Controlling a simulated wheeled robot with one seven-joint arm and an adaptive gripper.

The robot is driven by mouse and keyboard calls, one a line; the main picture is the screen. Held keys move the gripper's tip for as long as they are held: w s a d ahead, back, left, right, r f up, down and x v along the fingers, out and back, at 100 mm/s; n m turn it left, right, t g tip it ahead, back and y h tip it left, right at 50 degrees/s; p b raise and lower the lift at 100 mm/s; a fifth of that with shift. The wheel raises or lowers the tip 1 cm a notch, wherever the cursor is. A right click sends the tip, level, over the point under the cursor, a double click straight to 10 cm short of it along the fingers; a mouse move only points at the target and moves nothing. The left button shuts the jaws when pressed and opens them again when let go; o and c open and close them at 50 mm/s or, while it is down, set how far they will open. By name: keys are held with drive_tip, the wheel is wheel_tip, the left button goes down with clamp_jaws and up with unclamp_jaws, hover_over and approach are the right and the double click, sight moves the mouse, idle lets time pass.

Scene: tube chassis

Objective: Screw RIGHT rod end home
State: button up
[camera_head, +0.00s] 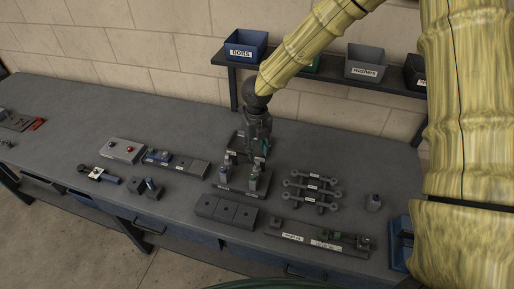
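My gripper (257,150) points down over the middle of the bench, above and behind a small dark fixture (224,186) that holds upright pieces with blue and green parts. Its fingers are dark and small against this fixture, so I cannot tell whether they are open or hold anything. Several grey links with ring-shaped ends (313,187) lie on a rack to the right of the gripper. A long dark plate (285,236) with white labels, green parts and end blocks lies at the front right. I cannot make out which piece is the right rod end.
A dark block (226,210) lies in front of the gripper. Left are a button box (122,150), a fixture strip (187,165) and a tool (98,173). A blue bin (246,46) and grey bin (366,62) sit on the rear shelf.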

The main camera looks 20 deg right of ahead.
sight(257, 160)
wheel_tip(257, 160, down, 3)
drive_tip(key=shift+f+b, duration=0.2)
drive_tip(key=shift+b, duration=0.95)
drive_tip(key=shift+f+b, duration=0.3)
drive_tip(key=shift+f, duration=0.8)
drive_tip(key=n+p, duration=0.1)
drive_tip(key=p, duration=0.1)
drive_tip(key=shift+r+n+p, duration=0.2)
drive_tip(key=shift+n+p, duration=0.1)
drive_tip(key=shift+n, duration=0.1)
drive_tip(key=n+p, duration=0.4)
drive_tip(key=shift+n+p, duration=0.3)
drive_tip(key=shift+f+n+b, duration=0.35)
drive_tip(key=shift+n, duration=1.75)
drive_tip(key=n, duration=0.2)
drive_tip(key=shift+n, duration=0.4)
drive_tip(key=n, duration=0.4)
drive_tip(key=shift+n, duration=0.3)
